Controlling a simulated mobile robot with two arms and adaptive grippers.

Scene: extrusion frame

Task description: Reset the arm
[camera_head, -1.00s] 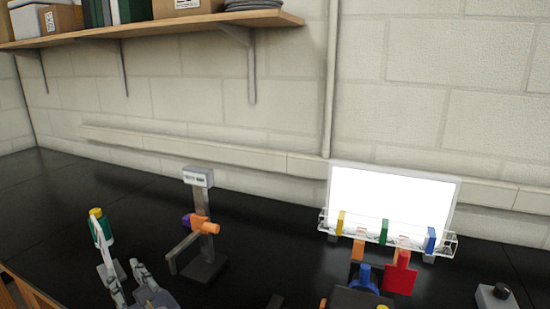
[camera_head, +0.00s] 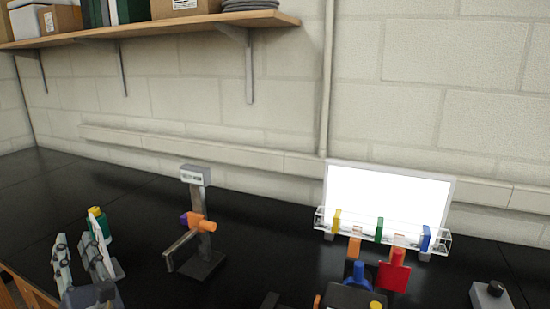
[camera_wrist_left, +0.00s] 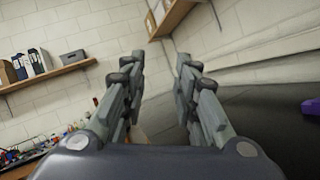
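My left gripper (camera_head: 82,258) is at the lower left of the head view, above the black table, with its fingers pointing up. Its two fingers stand apart with nothing between them, and the left wrist view also shows the fingers (camera_wrist_left: 157,95) apart and empty. Behind it stands a green bottle with a yellow cap (camera_head: 98,223), partly hidden by a finger. A grey stand (camera_head: 204,232) with an orange and purple part (camera_head: 198,221) and a slanted bar is to the gripper's right, apart from it. My right gripper cannot be made out in either view.
A clear rack (camera_head: 380,232) with yellow, green and blue pieces stands before a bright white panel (camera_head: 388,195). Red and blue parts are in front of it. A grey box with a black knob (camera_head: 491,294) is at the right. A wooden shelf (camera_head: 150,30) hangs above.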

